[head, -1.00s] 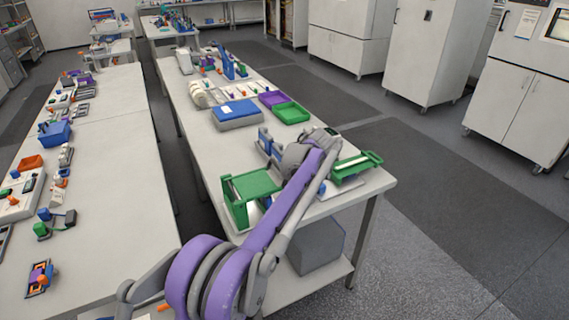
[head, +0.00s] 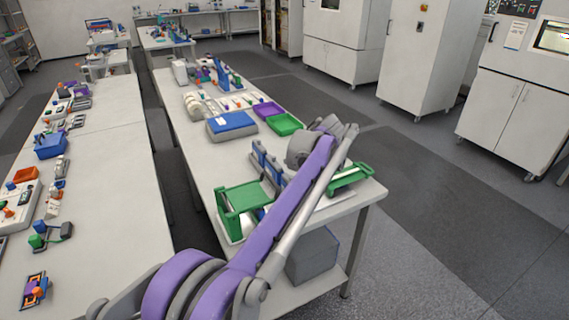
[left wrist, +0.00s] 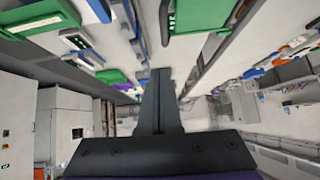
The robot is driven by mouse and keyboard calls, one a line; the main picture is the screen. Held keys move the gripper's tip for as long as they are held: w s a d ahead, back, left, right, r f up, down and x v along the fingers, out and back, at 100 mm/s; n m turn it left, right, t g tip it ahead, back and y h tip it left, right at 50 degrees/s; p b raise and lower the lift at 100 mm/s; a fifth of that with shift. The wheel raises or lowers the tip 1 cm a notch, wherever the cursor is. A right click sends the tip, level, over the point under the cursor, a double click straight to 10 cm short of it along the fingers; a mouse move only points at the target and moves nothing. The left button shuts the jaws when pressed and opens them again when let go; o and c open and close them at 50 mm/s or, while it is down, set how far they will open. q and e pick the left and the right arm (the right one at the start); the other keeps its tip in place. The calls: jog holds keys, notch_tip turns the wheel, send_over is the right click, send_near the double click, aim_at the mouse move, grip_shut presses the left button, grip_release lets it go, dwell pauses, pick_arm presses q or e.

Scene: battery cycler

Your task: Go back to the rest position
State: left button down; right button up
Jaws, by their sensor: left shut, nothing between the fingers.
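My left arm (head: 290,205) comes in from the lower left of the head view and reaches over the near end of the middle table. Its wrist end is above the green fixtures, and the gripper's fingers are hidden there. In the left wrist view my left gripper (left wrist: 160,76) is shut with nothing between its fingers. The fingers are clear of the things around them. My right gripper is in neither view.
A green holder (head: 238,205) and a green tray (head: 349,178) stand on the middle table (head: 205,165), close to my arm. A blue-topped box (head: 231,123), a purple bin (head: 267,110) and a green bin (head: 284,124) stand farther back. The aisle floor (head: 430,190) right of the table is clear.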

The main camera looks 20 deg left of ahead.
pick_arm(q)
jog(key=s+d+f+m+h, duration=0.1)
jog(key=s+f+m+h, duration=0.15)
jog(key=s, duration=0.75)
jog(key=s+d+f+m+h, duration=0.1)
jog(key=s+f+m, duration=0.2)
jog(key=s, duration=0.7)
jog(key=s+d+f+m+h, duration=0.1)
jog(key=s+d+f+m, duration=0.1)
jog(key=s+f, duration=0.4)
jog(key=s+d+f+m+h, duration=0.2)
jog(key=s+f, duration=0.4)
jog(key=s, duration=0.5)
jog(key=shift+h, duration=0.25)
